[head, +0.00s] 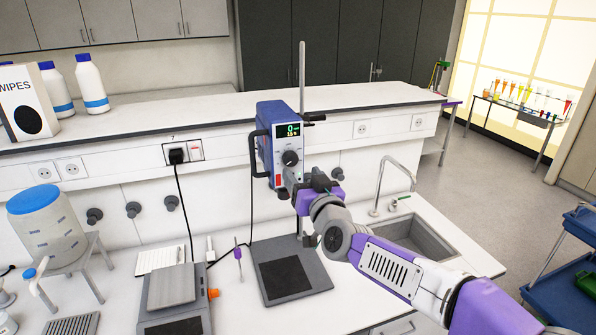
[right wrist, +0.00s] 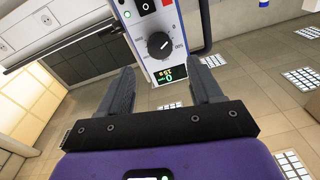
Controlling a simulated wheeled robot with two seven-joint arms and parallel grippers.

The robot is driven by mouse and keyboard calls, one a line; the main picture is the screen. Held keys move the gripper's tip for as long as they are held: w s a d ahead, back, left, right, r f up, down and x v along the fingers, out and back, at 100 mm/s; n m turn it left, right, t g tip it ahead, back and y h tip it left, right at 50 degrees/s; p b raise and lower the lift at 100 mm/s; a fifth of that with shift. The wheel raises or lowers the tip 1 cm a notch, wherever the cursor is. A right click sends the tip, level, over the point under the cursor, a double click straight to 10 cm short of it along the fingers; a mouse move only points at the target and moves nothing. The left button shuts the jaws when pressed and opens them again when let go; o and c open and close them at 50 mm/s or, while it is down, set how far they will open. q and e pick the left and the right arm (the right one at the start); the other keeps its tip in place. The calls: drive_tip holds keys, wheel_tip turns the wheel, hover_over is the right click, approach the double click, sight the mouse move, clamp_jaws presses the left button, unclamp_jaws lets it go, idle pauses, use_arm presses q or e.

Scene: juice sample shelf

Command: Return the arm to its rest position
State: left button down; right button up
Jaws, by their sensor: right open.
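My right arm comes in from the lower right in the head view, with a purple and grey wrist. Its right gripper (head: 287,183) is in front of the lower part of a blue-sided instrument with a white front panel (head: 284,147). In the right wrist view the right gripper (right wrist: 163,76) has its two dark fingers wide apart, with nothing held between them. The instrument panel (right wrist: 145,20), with its dial and green display, shows beyond and between the fingers. Whether a finger touches the panel I cannot tell. My left gripper is not in view.
A stirrer base plate (head: 288,272) lies below the instrument. A balance (head: 172,295) stands to its left, and a sink (head: 418,238) with a tap (head: 388,185) to its right. A blue-lidded container (head: 40,225) is at far left. Blue trays (head: 560,290) stand at far right.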

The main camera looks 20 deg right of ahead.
drive_tip(key=shift+s, duration=0.75)
drive_tip(key=s+a+f+g, duration=0.15)
drive_tip(key=f+g, duration=0.25)
drive_tip(key=f, duration=1.5)
drive_tip(key=s+a+f+g, duration=0.1)
drive_tip(key=a+f+g, duration=0.3)
drive_tip(key=f, duration=1.4)
drive_tip(key=s+a+f+m+g+y+b, duration=0.15)
drive_tip(key=s+f+g, duration=0.35)
drive_tip(key=s+f, duration=0.8)
drive_tip(key=s+a+f+m+g+y+p, duration=0.1)
drive_tip(key=s+a+f+g+y, duration=0.3)
drive_tip(key=s+f, duration=0.95)
drive_tip(key=f+b, duration=0.1)
drive_tip(key=b, duration=0.1)
drive_tip(key=d+f+h+b, duration=0.1)
drive_tip(key=f+b, duration=0.1)
drive_tip(key=b, duration=0.1)
drive_tip(key=f+g+h+b, duration=0.1)
drive_tip(key=f+b, duration=0.1)
drive_tip(key=b, duration=0.1)
drive_tip(key=shift+s+d+f+n+h, duration=0.2)
drive_tip(key=shift+s+d+n+h, duration=0.05)
drive_tip(key=shift+d+n, duration=0.1)
